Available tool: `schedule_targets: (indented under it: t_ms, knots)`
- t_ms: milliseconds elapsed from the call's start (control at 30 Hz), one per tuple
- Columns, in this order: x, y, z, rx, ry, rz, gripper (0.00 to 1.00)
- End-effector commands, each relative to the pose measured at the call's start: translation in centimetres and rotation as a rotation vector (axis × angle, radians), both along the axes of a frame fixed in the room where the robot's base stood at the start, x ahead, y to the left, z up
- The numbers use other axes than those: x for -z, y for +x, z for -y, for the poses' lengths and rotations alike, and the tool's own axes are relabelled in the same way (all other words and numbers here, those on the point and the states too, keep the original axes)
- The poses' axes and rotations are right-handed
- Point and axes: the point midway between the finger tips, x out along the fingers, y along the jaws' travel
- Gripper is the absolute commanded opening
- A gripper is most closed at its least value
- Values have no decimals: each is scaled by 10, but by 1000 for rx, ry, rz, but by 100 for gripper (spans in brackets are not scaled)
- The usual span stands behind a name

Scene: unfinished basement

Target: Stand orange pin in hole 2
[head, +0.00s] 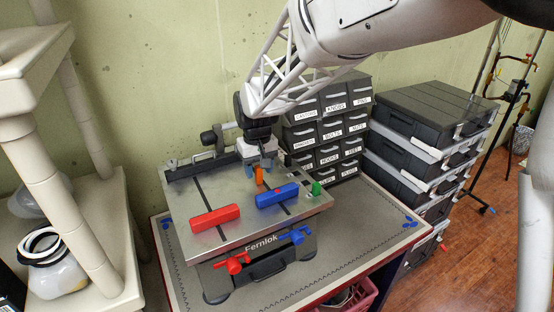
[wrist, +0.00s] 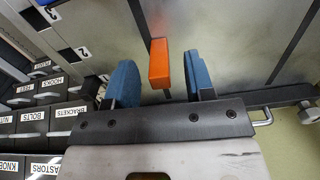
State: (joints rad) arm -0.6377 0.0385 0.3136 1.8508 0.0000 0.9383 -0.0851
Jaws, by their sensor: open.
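The orange pin (head: 259,176) is on the grey metal bench top (head: 195,190), under my gripper (head: 262,158). In the wrist view the orange pin (wrist: 159,63) lies between the two blue fingers of my gripper (wrist: 161,78). The fingers are open, with a visible gap on each side of the pin. I cannot tell how the pin is seated or whether it stands fully upright. A white label with a 2 (wrist: 83,52) shows to the left of the fingers in the wrist view. Hole 2 itself is not clearly visible.
A red bar (head: 215,217) and a blue bar (head: 278,196) lie across the front of the top. Labelled drawers (head: 331,105) stand behind, and stacked grey cases (head: 428,130) stand to the right.

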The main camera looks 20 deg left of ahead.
Motion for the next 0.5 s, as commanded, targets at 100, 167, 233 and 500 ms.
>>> schedule_targets:
  t_ms: [100, 167, 233, 500]
  knots:
    - [0, 0, 0, 0, 0, 0, 49]
    - [0, 0, 0, 0, 0, 0, 49]
    - [0, 0, 0, 0, 0, 0, 47]
    - [0, 0, 0, 0, 0, 0, 6]
